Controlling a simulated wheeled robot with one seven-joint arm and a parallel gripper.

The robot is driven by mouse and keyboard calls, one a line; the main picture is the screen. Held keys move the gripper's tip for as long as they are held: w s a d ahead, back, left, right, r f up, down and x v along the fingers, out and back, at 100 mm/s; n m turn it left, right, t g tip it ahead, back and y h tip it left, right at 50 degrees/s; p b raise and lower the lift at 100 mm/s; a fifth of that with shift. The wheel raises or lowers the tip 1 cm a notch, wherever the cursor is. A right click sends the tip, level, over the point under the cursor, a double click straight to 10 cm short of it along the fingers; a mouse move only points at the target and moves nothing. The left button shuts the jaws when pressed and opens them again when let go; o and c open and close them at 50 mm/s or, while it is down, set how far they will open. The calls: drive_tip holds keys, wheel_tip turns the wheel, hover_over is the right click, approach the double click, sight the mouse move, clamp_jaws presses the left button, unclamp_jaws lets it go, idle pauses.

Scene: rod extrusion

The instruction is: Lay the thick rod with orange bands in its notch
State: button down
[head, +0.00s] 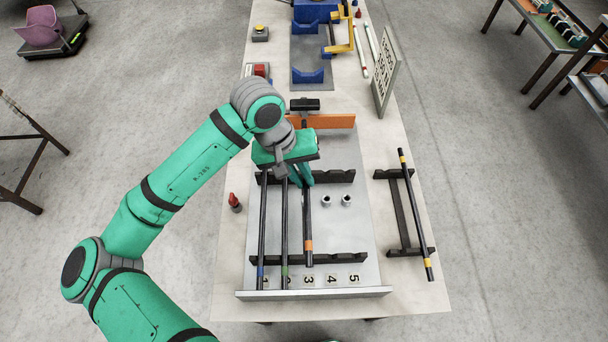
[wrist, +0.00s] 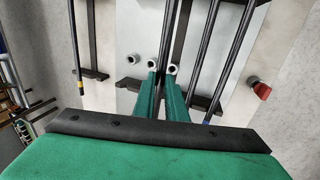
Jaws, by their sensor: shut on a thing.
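The thick dark rod with an orange band (head: 308,246) is in my gripper (head: 305,181). The gripper is shut around its middle, and the rod also shows between the fingers in the wrist view (wrist: 167,48). The rod points lengthwise along the grey plate, its near end by label 3, set farther back than the neighbouring rods' ends. Two black notched supports, a far one (head: 338,177) and a near one (head: 348,258), cross the plate. I cannot tell whether the rod touches the near support or hangs above it. The gripper hides the far support's part under it.
Blue-banded (head: 262,225) and green-banded (head: 284,235) rods lie just left on the supports. A yellow-banded rod (head: 414,210) rests on a separate rack at right. An orange bar (head: 325,121) stands behind.

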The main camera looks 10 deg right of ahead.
drive_tip(key=shift+f, duration=4.25)
drive_tip(key=c, duration=1.7)
unclamp_jaws()
drive_tip(key=shift+r, duration=0.15)
drive_tip(key=v, duration=1)
drive_tip(key=shift+w+r, duration=0.1)
drive_tip(key=shift+r, duration=0.2)
